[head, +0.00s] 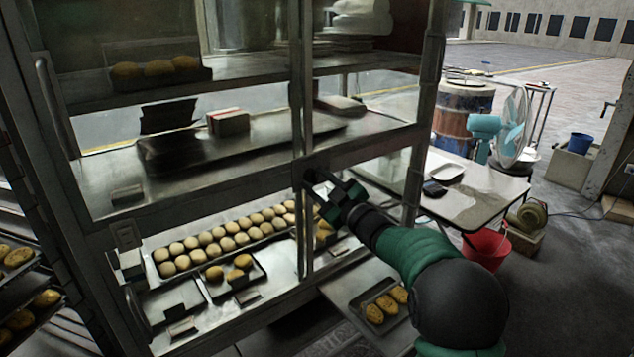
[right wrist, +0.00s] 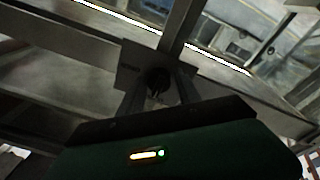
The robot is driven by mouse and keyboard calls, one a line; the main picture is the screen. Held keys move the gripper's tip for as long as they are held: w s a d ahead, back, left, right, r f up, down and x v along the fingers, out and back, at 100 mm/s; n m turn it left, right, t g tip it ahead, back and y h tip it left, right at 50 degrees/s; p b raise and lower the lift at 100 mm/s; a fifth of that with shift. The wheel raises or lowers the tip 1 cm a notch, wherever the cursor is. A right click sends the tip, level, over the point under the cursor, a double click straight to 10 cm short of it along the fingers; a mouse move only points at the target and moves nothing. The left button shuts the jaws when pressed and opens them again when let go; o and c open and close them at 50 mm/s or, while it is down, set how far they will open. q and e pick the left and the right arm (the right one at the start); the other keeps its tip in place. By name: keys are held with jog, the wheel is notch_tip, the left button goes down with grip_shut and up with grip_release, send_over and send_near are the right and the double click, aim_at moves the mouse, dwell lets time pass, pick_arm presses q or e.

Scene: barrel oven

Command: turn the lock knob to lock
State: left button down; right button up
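The lock knob (right wrist: 158,80) is a small dark round piece on a square plate (right wrist: 130,68) where the cabinet's metal frame bars meet, seen in the right wrist view. In the head view the knob is mostly hidden by my right gripper (head: 322,190), which reaches in from the right to the middle post of the glass display cabinet (head: 230,182). In the right wrist view my right gripper (right wrist: 159,98) has its two fingers apart, one on each side of the knob. I cannot tell whether they touch it. My left gripper is not in view.
Trays of buns (head: 172,256) and bread sit on the cabinet shelves behind glass. A vertical door handle (head: 52,105) is at the left. A table (head: 487,192), red bucket (head: 486,247) and fan (head: 511,128) stand at the right. The floor there is partly clear.

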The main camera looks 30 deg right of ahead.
jog(key=shift+o, duration=1.2)
jog(key=s+d+f+p, duration=0.1)
jog(key=s+f, duration=0.1)
jog(key=s, duration=1.4)
jog(key=shift+s+f, duration=0.25)
jog(key=shift+d, duration=0.1)
